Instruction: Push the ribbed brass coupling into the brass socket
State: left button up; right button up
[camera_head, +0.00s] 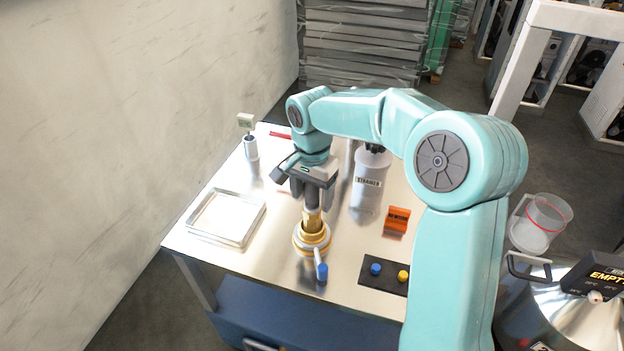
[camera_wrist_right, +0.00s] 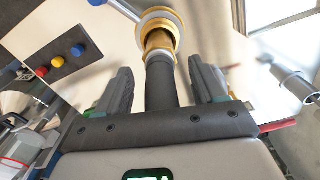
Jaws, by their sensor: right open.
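The ribbed brass coupling (camera_head: 312,220) stands roughly upright at the brass socket (camera_head: 312,242) on the steel table. In the right wrist view the coupling (camera_wrist_right: 158,43) shows at the end of a dark cylindrical part (camera_wrist_right: 161,88), against the socket's brass ring (camera_wrist_right: 172,17). How deep it sits in the socket I cannot tell. My right gripper (camera_head: 312,198) is above the socket, pointing down. Its fingers are open on either side of the dark part, with gaps showing in the wrist view (camera_wrist_right: 160,76). My left gripper is not in view.
A blue-tipped lever (camera_head: 321,272) projects at the socket's front. A metal tray (camera_head: 194,232) and a small cylinder with a tag (camera_head: 251,150) are on the left.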

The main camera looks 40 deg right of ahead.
notch_tip(320, 180, up, 5)
jog(key=shift+r, duration=0.15)
dwell(0.3)
